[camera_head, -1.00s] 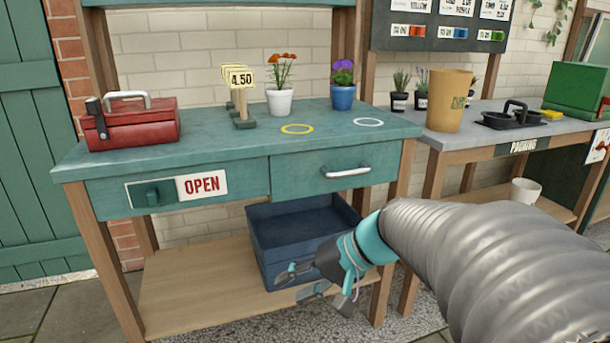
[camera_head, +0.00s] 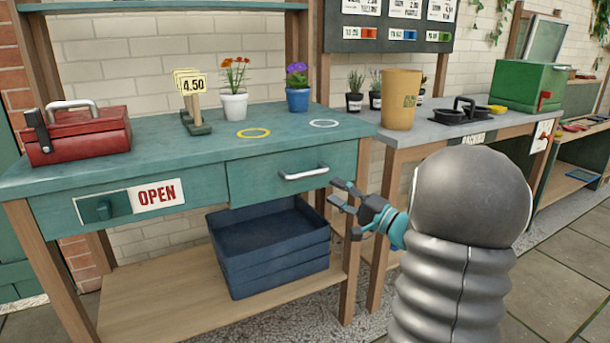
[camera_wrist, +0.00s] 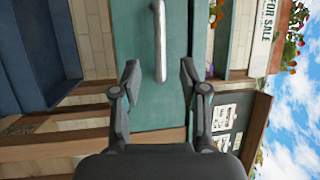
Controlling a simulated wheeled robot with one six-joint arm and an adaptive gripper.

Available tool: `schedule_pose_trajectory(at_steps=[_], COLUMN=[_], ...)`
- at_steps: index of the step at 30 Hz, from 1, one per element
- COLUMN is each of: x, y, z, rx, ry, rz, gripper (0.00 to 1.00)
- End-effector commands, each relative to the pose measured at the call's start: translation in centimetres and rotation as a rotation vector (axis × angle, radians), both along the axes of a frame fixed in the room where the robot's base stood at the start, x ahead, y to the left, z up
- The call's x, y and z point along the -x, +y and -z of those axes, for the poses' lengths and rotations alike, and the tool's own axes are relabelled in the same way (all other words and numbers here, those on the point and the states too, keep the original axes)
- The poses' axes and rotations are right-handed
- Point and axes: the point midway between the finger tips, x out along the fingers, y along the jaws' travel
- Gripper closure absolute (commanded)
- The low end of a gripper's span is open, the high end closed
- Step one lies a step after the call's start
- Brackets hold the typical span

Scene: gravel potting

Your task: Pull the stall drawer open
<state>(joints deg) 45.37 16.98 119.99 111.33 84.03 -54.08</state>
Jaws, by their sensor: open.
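The stall drawer (camera_head: 258,179) is a teal front under the right part of the teal bench top, and it looks shut. Its silver bar handle (camera_head: 303,173) runs sideways across the front. My gripper (camera_head: 339,197) is open and empty, to the right of the handle and a little below it, apart from it. In the wrist view the view is turned, so the handle (camera_wrist: 159,42) stands upright ahead, beyond and between the two open fingers of my gripper (camera_wrist: 158,75). The drawer front (camera_wrist: 172,100) fills the middle behind it.
Blue crates (camera_head: 270,250) stand on the lower shelf beneath the drawer. On the bench top (camera_head: 160,150) are a red toolbox (camera_head: 80,133), a price sign (camera_head: 192,85) and two potted flowers. A grey-topped packing table (camera_head: 440,128) stands to the right.

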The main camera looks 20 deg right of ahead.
Motion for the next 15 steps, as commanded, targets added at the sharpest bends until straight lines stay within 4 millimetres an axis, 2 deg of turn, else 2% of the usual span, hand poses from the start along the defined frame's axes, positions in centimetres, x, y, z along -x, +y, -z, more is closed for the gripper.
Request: schedule_pose_trajectory(at_steps=[9, 15], x=[-5.5, -8.1], y=[2.7, 3.8], z=[-1.2, -1.6], rx=[0.000, 0.001], ry=[0.000, 0.001], rz=[-0.005, -0.004], gripper=[0.57, 0.57])
